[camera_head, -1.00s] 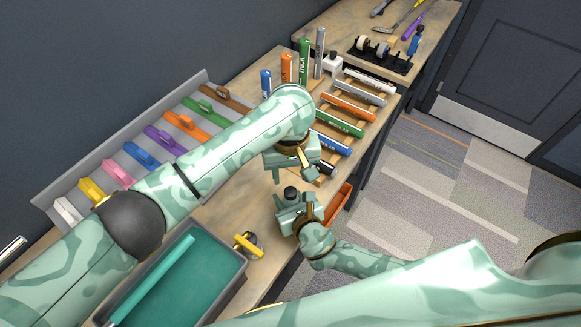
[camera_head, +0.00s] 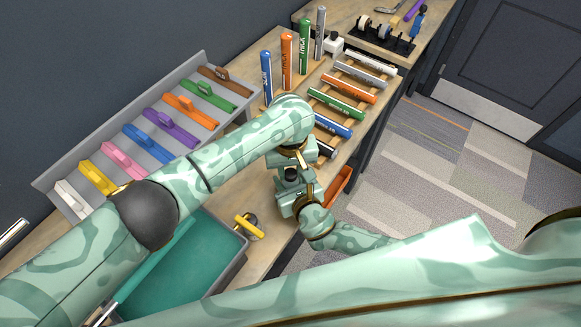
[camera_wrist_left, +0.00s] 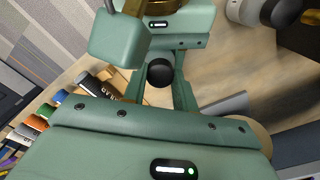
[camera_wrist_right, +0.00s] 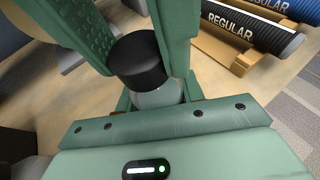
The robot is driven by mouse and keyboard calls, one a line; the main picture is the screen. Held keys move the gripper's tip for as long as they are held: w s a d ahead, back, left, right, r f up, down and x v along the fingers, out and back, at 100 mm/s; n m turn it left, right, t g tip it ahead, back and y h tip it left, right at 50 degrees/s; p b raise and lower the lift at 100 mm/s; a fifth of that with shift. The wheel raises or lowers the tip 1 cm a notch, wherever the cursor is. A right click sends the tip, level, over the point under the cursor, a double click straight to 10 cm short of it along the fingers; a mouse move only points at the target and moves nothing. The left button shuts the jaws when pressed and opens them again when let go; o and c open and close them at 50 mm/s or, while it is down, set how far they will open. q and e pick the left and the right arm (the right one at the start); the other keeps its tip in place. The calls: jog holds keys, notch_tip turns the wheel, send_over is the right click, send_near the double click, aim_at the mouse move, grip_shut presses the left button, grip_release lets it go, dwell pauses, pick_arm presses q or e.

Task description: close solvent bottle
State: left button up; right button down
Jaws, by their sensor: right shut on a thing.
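A clear bottle (camera_wrist_right: 158,98) with a black cap (camera_wrist_right: 138,58) on top stands upright in the right wrist view. My right gripper (camera_head: 290,187) is shut on the bottle's body. My left gripper (camera_head: 295,160) is just above it, its fingers open on both sides of the cap. The cap also shows between the left fingers in the left wrist view (camera_wrist_left: 160,73). Whether the fingers touch the cap, and how tightly it sits, I cannot tell.
A grey tray (camera_head: 238,262) and a yellow-handled tool (camera_head: 248,226) are in front. A bin of coloured holders (camera_head: 52,186) lines the wall.

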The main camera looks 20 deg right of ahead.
pick_arm(q)
jog(key=shift+m, duration=1.6)
grip_shut()
jog(key=o, duration=1.1)
grip_release()
jog(key=shift+c, duration=0.2)
jog(key=shift+r, duration=2.3)
jog(key=shift+c, duration=0.3)
notch_tip(320, 180, up, 4)
jog(key=n, duration=0.3)
jog(key=shift+f, duration=0.25)
